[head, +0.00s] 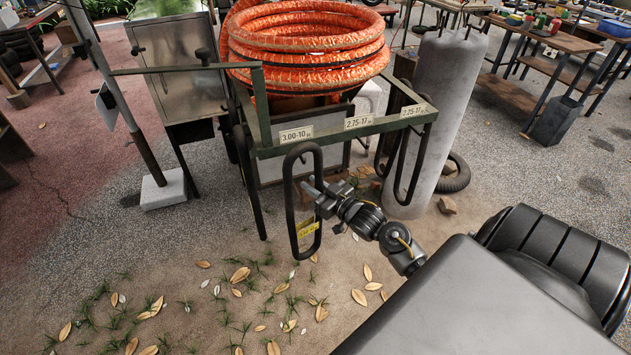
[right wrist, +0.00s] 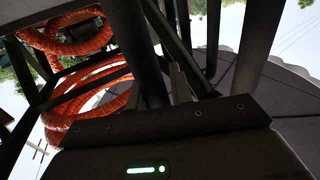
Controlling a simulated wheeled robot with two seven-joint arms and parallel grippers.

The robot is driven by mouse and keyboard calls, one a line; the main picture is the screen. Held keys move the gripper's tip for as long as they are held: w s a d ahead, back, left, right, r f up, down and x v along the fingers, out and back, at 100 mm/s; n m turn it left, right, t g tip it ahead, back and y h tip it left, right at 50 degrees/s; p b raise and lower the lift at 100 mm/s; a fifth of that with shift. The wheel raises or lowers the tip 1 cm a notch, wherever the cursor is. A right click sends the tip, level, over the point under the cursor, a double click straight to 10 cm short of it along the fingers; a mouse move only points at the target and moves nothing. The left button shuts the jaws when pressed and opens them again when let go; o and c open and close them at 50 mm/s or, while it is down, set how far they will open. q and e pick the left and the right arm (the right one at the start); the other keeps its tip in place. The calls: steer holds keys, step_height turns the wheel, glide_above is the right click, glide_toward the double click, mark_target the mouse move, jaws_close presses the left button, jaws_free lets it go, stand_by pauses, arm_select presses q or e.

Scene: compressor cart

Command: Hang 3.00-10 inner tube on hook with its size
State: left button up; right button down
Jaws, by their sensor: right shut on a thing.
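The black inner tube (head: 288,195) hangs upright as a long narrow loop with a yellow tag (head: 307,229) near its lower end. My right gripper (head: 316,190) is shut on its right side, about halfway up. The top of the loop is at the lower edge of the green rail (head: 328,139), just under the 3.00-10 label (head: 296,135). I cannot see the hook there or tell whether the loop is on it. The 2.75-17 label (head: 359,121) and 2.25-17 label (head: 413,110) are farther right. My left gripper is not in view.
Other black tubes (head: 402,165) hang under the right part of the rail. A coiled orange hose (head: 305,50) sits behind it, and also shows in the right wrist view (right wrist: 85,95). A grey cylinder (head: 440,105) stands close on the right. The leaf-strewn ground in front is open.

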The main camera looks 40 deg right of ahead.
steer(key=shift+w+d+f+b, duration=0.2)
steer(key=shift+w+f+b, duration=0.35)
steer(key=shift+f, duration=0.1)
steer(key=shift+w+d+f+b, duration=0.2)
steer(key=shift+w+f+b, duration=0.2)
steer(key=shift+w+f, duration=0.2)
steer(key=c, duration=1.1)
jaws_free()
steer(key=shift+c, duration=0.2)
steer(key=shift+f, duration=0.1)
steer(key=shift+s, duration=0.15)
steer(key=s+d+b, duration=0.1)
steer(key=s, duration=0.9)
steer(key=shift+s+d, duration=0.15)
steer(key=shift+s, duration=0.15)
